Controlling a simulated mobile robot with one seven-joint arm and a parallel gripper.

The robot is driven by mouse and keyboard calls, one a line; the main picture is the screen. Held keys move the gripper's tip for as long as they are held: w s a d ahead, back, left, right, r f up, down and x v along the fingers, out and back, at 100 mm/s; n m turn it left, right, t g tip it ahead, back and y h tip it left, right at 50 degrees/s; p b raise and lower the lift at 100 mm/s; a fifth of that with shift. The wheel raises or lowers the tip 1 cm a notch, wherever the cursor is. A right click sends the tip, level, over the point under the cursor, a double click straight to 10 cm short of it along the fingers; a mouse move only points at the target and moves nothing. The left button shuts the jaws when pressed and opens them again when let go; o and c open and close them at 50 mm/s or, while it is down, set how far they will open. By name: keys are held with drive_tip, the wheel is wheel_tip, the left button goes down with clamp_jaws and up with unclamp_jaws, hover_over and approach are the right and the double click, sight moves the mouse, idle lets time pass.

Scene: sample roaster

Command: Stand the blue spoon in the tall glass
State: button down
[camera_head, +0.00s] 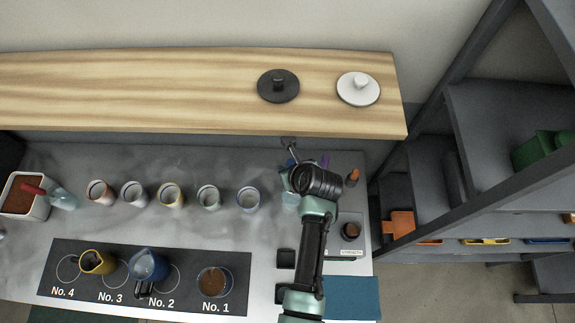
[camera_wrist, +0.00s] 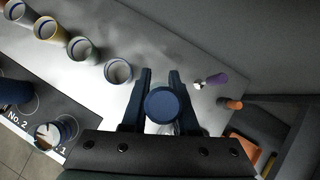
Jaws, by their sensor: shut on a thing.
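My gripper (camera_wrist: 165,88) points down over the right part of the counter, its fingers on either side of a round blue end of the blue spoon (camera_wrist: 167,105). The fingers are shut on the spoon. In the head view a thin shaft with a grey, spoon-like end shows just past my wrist; I cannot tell for sure whether it belongs to the same spoon. The pale, clear tall glass (camera_head: 290,201) stands just left of my arm, partly hidden by it. In the wrist view the glass is mostly hidden below the blue end. I cannot tell whether the spoon touches it.
A purple-handled spoon (camera_wrist: 217,79) and an orange-handled thing (camera_wrist: 235,103) lie to the right. A row of cups ends at the nearest cup (camera_head: 248,199) left of the glass. A dark mat (camera_head: 190,285) holds jugs in front. A wooden shelf (camera_head: 190,85) overhangs the back.

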wheel_tip(320, 180, down, 15)
drive_tip(key=b, duration=1.1)
drive_tip(key=shift+d, duration=0.2)
drive_tip(key=c, duration=0.6)
unclamp_jaws()
drive_tip(key=shift+f, duration=0.1)
drive_tip(key=w+v, duration=0.1)
drive_tip(key=v, duration=1.2)
drive_tip(key=shift+r+t, duration=0.3)
drive_tip(key=shift+r, duration=0.25)
drive_tip(key=shift+s+d, duration=0.1)
drive_tip(key=shift+s, duration=0.05)
